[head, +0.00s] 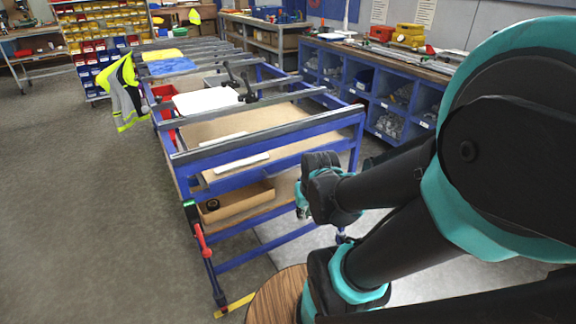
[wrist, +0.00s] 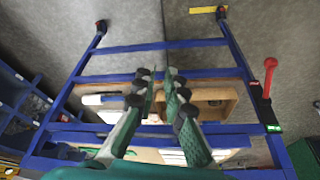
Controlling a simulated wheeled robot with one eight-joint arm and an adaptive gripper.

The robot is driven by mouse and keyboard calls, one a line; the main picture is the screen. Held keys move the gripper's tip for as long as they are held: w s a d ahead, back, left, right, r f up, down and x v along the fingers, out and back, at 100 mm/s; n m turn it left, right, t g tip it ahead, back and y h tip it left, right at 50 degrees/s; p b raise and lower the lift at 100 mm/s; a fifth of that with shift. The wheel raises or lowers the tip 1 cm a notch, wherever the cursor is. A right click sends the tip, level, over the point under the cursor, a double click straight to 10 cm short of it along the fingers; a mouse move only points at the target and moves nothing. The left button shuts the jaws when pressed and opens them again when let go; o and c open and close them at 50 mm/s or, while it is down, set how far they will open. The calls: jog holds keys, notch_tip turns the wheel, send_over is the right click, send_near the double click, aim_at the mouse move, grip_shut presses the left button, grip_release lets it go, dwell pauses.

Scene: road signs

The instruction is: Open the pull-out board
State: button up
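A blue-framed rack (head: 262,195) holds light wooden boards on several levels. Its upper board (head: 255,123) and a lower board (head: 285,190) show in the head view; I cannot tell which one pulls out. In the wrist view, a tan board (wrist: 185,85) crosses behind the blue bars. My gripper (wrist: 159,74) points toward the rack, with its two fingers apart and nothing visible between them. In the head view, my gripper is mostly hidden by my wrist, near the rack's near right end. Contact with the rack cannot be told.
An open cardboard box (head: 237,201) sits low in the rack; it also shows in the wrist view (wrist: 215,101). Blue shelving (head: 385,95) stands at the right. The floor (head: 80,200) at left is clear.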

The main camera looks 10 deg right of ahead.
jog(key=o, duration=0.3)
jog(key=w+r+m, duration=0.2)
jog(key=w, duration=0.1)
jog(key=w+r+m, duration=0.1)
jog(key=w+r, duration=0.2)
jog(key=w, duration=0.1)
jog(key=w+d+r+m, duration=0.1)
jog(key=w+r+m, duration=0.1)
jog(key=w, duration=0.1)
jog(key=shift+w+d+r+m+g, duration=0.1)
jog(key=shift+w+r+m+g, duration=0.1)
jog(key=shift+m+g, duration=0.15)
jog(key=shift+o, duration=0.2)
jog(key=m+g, duration=0.2)
jog(key=m, duration=0.6)
send_near(295, 167)
jog(key=shift+t+y, duration=0.25)
jog(key=shift+y, duration=0.05)
jog(key=f, duration=0.2)
jog(key=w+f, duration=0.1)
jog(key=f, duration=0.4)
jog(key=shift+w+f, duration=0.15)
jog(key=shift+f, duration=0.2)
grip_shut()
